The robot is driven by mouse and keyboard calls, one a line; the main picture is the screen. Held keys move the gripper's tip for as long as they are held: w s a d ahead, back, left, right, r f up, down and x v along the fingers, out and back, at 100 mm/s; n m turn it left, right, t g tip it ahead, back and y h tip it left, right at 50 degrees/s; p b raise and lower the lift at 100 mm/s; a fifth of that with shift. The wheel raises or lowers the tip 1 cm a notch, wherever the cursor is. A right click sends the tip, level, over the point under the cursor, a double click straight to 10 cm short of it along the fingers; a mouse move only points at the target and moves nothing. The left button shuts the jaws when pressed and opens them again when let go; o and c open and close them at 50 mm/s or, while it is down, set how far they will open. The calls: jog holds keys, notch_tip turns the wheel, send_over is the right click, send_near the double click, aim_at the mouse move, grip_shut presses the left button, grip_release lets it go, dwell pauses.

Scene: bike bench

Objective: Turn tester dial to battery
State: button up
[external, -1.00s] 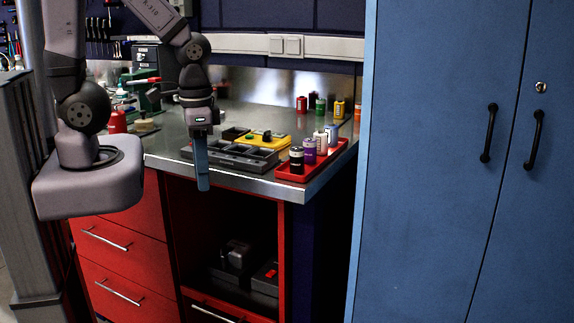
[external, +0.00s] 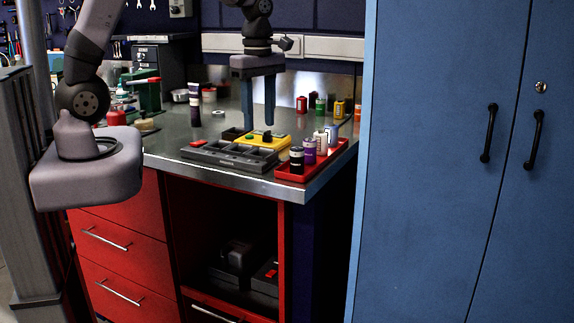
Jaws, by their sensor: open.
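The tester is a yellow box (external: 255,141) on the steel bench, behind a dark grey tray. Small dark and red parts show on its top. The dial's setting is too small to read. My gripper (external: 259,124) is above the tester, pointing down, with its two fingers apart and nothing between them. The fingertips are close to the tester's top or just behind it; I cannot tell whether they touch. The fingers hide part of the bench behind the tester.
A grey compartment tray (external: 229,157) lies in front of the tester. A red tray (external: 319,164) at the right holds several batteries. More coloured cells (external: 320,105) stand at the back. A dark tube (external: 195,108) stands left. A blue cabinet (external: 430,160) bounds the right side.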

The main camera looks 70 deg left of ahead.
aim_at(267, 136)
jog(key=w+a+n, duration=0.1)
jog(key=a+n, duration=0.1)
jog(key=n, duration=0.1)
jog(key=w+a+r+n, duration=0.1)
jog(key=a+n, duration=0.1)
jog(key=n, duration=0.1)
jog(key=w+a+r+n, duration=0.1)
jog(key=a+n, duration=0.1)
jog(key=shift+w+r+n, duration=0.1)
jog(key=shift+w+n, duration=0.15)
jog(key=shift+n, duration=0.15)
jog(key=shift+f+p, duration=1.2)
jog(key=shift+f, duration=2.45)
grip_shut()
